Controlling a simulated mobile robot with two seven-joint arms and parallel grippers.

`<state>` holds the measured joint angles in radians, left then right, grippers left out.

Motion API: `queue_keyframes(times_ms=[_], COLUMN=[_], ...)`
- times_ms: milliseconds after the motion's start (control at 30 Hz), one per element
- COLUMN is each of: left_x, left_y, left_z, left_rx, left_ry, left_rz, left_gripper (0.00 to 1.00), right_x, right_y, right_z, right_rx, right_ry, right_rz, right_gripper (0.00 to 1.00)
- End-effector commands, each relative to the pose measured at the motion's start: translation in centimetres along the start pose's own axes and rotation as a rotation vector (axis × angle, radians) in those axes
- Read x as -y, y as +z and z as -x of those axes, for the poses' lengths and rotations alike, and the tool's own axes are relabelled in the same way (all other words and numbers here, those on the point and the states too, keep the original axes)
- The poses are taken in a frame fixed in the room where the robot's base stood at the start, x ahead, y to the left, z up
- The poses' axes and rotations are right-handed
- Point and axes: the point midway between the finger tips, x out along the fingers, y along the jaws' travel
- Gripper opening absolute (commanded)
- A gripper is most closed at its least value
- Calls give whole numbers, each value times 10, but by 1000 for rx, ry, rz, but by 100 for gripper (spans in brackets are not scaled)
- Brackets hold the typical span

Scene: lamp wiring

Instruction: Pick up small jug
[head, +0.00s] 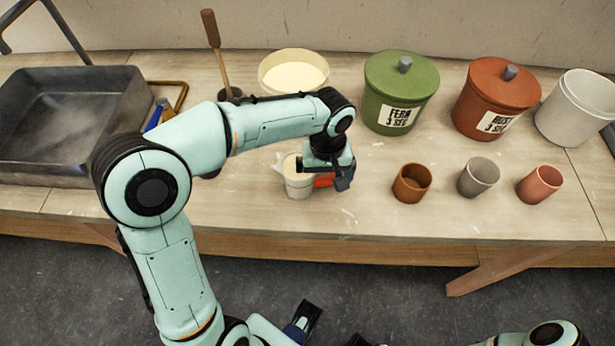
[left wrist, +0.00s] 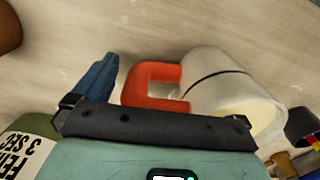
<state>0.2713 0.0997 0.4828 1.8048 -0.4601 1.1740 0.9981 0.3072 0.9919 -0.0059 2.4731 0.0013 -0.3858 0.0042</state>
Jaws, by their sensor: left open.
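The small jug (head: 299,184) is a pale cream cup with an orange-red handle. It stands upright on the workbench, its handle to the right. My left gripper (head: 327,182) is open and low over the jug's handle side, covering part of the handle. In the left wrist view the jug (left wrist: 222,85) and its handle (left wrist: 135,88) lie between the spread fingers of my left gripper (left wrist: 195,100). One blue finger is beyond the handle, the other past the jug's rim. Contact cannot be told. A dark blue-and-black part at the bottom of the head view may be my right gripper (head: 302,322).
A cream bowl (head: 293,72), a green lidded pot (head: 400,92) and an orange-brown lidded pot (head: 496,97) stand behind. Several small cups, including a brown one (head: 411,184), stand to the right. The front bench strip is clear.

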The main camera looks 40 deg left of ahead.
Motion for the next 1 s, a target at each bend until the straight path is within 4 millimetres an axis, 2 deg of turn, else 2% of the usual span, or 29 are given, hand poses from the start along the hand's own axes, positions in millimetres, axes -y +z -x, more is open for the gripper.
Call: queue_keyframes(times_ms=[200, 267, 300, 500, 800, 1000], left_x=[0, 0, 0, 0, 0, -1], left_y=[0, 0, 0, 0, 0, -1], left_z=[-1, 0, 0, 0, 3, 20], left_rx=[-1, -1, -1, -1, -3, -5], left_ry=[1, 1, 1, 1, 2, 3], left_rz=[0, 0, 0, 0, 0, 1], left_gripper=[99, 83, 70, 7, 6, 6], right_x=[0, 0, 0, 0, 0, 1], right_y=[0, 0, 0, 0, 0, 0], right_z=[0, 0, 0, 0, 1, 4], right_rx=[0, 0, 0, 0, 0, -1], right_ry=[0, 0, 0, 0, 0, 0], right_rz=[0, 0, 0, 0, 0, 0], right_gripper=[43, 43, 43, 43, 43, 43])
